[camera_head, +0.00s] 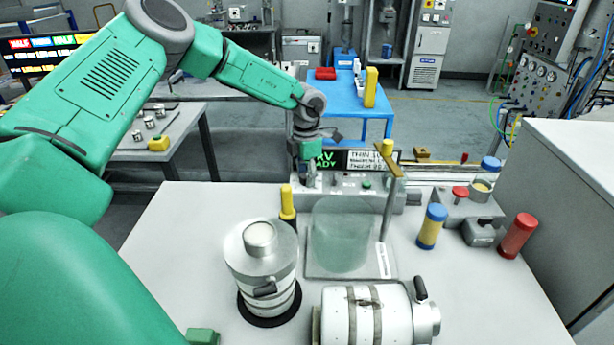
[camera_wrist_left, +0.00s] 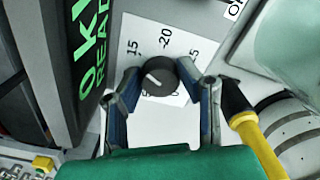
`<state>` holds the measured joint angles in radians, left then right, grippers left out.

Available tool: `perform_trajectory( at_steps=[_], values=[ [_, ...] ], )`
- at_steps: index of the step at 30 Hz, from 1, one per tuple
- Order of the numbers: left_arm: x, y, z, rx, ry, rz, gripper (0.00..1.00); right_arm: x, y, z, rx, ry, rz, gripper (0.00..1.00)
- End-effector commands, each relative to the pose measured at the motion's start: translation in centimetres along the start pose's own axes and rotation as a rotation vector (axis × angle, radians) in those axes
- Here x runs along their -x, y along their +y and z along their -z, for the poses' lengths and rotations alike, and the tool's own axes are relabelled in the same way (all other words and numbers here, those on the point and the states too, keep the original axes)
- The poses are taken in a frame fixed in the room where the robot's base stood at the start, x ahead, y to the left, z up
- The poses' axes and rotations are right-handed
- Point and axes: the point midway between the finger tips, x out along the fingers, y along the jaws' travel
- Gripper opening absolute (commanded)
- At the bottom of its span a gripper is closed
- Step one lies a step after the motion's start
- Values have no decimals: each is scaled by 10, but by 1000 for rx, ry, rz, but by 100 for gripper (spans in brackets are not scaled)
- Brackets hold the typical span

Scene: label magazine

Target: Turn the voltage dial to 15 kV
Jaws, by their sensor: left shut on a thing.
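The voltage dial (camera_wrist_left: 158,78) is a round black knob with a pale mark on its face, seen in the left wrist view. It stands on a white scale plate (camera_wrist_left: 166,118) where 15 and 20 are readable. I cannot tell exactly which number the mark points to. My left gripper (camera_wrist_left: 162,92) is shut on the dial, one finger on each side. In the head view the left gripper (camera_head: 307,180) reaches down to the grey control box (camera_head: 340,188), and the dial is not distinguishable there. A display (camera_head: 345,159) with green READY text stands behind. My right gripper is not in view.
A yellow-handled tool (camera_head: 287,203) stands close beside the gripper; its handle also shows in the wrist view (camera_wrist_left: 255,140). A clear glass cover (camera_head: 340,235), metal canisters (camera_head: 262,255) and blue and red-capped jars (camera_head: 431,226) crowd the bench.

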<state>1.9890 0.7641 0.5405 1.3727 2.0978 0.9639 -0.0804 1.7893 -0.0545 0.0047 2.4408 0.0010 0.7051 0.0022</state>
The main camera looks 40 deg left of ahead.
Motion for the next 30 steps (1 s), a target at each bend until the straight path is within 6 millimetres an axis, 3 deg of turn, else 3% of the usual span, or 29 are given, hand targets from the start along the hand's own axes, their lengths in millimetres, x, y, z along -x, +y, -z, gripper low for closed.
perform_trajectory(
  at_steps=[2, 3, 4, 17, 30],
  values=[
    [1, 2, 0, 1, -2, -4, 3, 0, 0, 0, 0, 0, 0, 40],
    [1, 2, 0, 2, -2, -4, 42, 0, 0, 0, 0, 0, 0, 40],
    [1, 2, 0, 2, -3, -4, 51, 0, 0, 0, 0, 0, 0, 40],
    [9, 1, -1, 1, -3, -3, 51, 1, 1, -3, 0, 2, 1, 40],
    [95, 2, -1, 1, -4, -3, 51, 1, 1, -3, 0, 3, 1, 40]
  ],
)
